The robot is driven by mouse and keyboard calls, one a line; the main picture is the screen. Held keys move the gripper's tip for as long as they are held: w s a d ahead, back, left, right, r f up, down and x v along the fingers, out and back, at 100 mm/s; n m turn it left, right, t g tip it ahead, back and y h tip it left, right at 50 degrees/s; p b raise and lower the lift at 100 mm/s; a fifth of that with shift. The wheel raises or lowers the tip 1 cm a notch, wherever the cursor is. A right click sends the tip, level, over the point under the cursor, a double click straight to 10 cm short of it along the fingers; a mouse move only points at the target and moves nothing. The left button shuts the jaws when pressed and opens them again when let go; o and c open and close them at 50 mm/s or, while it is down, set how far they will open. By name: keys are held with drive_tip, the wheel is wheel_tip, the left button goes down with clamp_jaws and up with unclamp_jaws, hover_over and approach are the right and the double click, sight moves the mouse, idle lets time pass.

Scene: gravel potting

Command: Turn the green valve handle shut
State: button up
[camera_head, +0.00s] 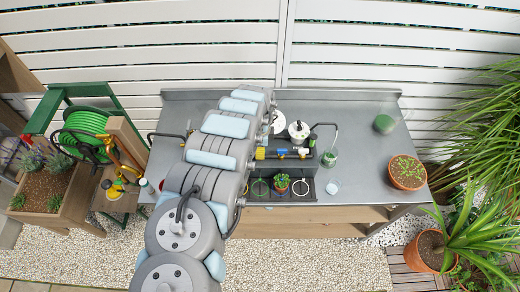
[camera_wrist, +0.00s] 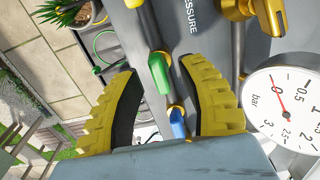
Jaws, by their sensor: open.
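The green valve handle (camera_wrist: 158,74) shows in the wrist view on a dark pipe, seen between the two yellow-ridged fingers of my gripper (camera_wrist: 157,66). The gripper is open, with a visible gap between the handle and each finger. I cannot tell whether the handle is level with the fingertips in depth. A blue handle (camera_wrist: 178,124) lies lower on the same line, partly hidden by my gripper's body. In the head view my arm hides most of the gripper, and the green handle is not clearly visible there.
A round pressure gauge (camera_wrist: 285,100) stands close to the right finger. A brass fitting (camera_wrist: 240,10) is above it. A terracotta pot (camera_head: 407,173) stands at right.

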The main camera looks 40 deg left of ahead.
wheel_tip(320, 180, up, 11)
drive_tip(key=shift+r, duration=0.2)
idle(0.6)
idle(0.5)
